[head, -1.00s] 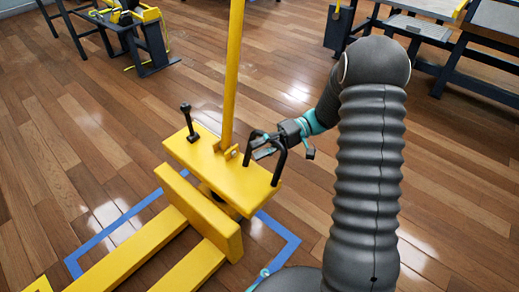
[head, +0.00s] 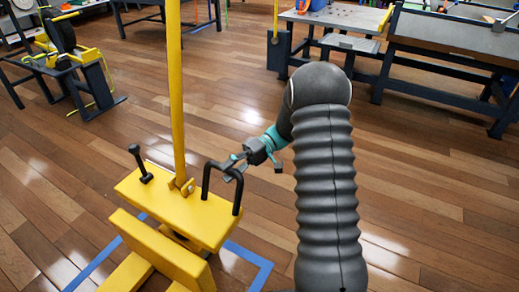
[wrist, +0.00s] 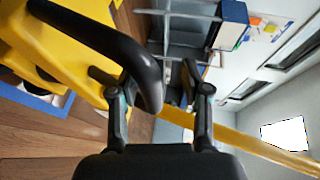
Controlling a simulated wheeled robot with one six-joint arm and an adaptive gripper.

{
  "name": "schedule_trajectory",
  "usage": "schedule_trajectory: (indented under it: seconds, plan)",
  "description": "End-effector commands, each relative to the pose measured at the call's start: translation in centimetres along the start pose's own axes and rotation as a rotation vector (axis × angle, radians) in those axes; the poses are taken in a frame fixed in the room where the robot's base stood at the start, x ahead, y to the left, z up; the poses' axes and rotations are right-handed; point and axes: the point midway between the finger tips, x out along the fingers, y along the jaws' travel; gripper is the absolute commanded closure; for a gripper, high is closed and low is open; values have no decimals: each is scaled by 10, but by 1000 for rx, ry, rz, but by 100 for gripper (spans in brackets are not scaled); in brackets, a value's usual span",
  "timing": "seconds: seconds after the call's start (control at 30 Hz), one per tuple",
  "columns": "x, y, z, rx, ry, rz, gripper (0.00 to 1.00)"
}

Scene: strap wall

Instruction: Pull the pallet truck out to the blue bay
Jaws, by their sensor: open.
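The yellow pallet truck (head: 190,215) stands at the lower left of the head view, with an upright yellow pole and a black knobbed post on its top plate. A black loop handle (head: 207,180) rises from the plate's right end. My gripper (head: 234,166) is open at this handle, on its right side. In the wrist view the handle (wrist: 125,45) runs down between the spread fingers of my gripper (wrist: 162,92), close to the left finger; I cannot tell whether they touch. Blue floor tape (head: 255,258) outlines an area around the truck's near part, partly hidden by the truck.
Work tables (head: 345,42) stand at the back right, and a dark bench with yellow equipment (head: 62,62) at the back left. The wooden floor (head: 425,190) to the right and behind the truck is clear.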

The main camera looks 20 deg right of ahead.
Motion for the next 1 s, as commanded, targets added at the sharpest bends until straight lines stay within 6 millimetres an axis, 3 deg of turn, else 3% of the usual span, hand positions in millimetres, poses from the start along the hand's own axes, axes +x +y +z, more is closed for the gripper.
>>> schedule_trajectory:
  seconds: [1.0]
  plan:
    - [-61, 0, 0, 0, 0, 1, 53]
